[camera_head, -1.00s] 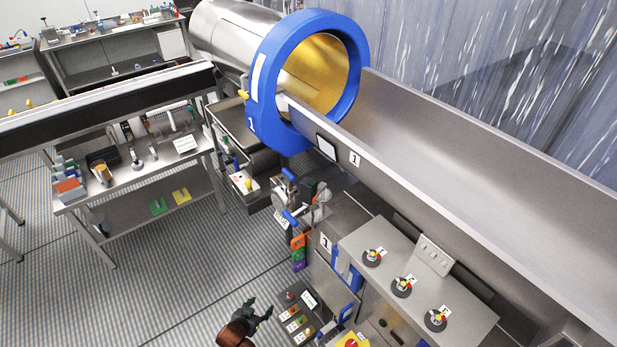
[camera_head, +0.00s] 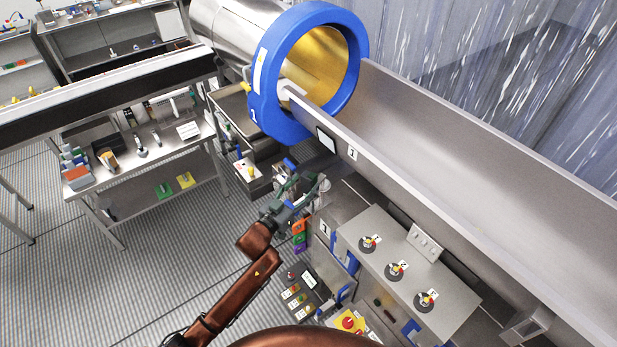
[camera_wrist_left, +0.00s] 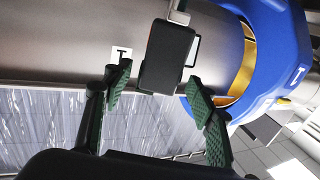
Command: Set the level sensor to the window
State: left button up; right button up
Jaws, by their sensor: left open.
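The level sensor appears to be the dark box (camera_wrist_left: 165,58) on a bracket in the left wrist view, in front of the steel trough wall. The window, a pale pane in a dark frame (camera_wrist_left: 193,50), shows partly behind its right side; in the head view the window (camera_head: 326,140) is on the trough wall near the blue ring. My left gripper (camera_wrist_left: 156,88) is open, its green fingers either side of the box's lower end, with no clear contact. In the head view this gripper (camera_head: 291,186) is small among cluttered parts below the window. My right gripper is not in view.
The blue drum ring (camera_head: 262,105) stands at the trough's upper end. A sloping panel with several knobs (camera_head: 396,271) lies right of my left arm. A shelf table (camera_head: 130,170) stands at left. The striped floor between is clear.

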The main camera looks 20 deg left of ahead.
pick_arm(q)
jog(key=shift+p+x, duration=0.3)
jog(key=shift+x, duration=1.45)
jog(key=shift+c, duration=0.7)
grip_shut()
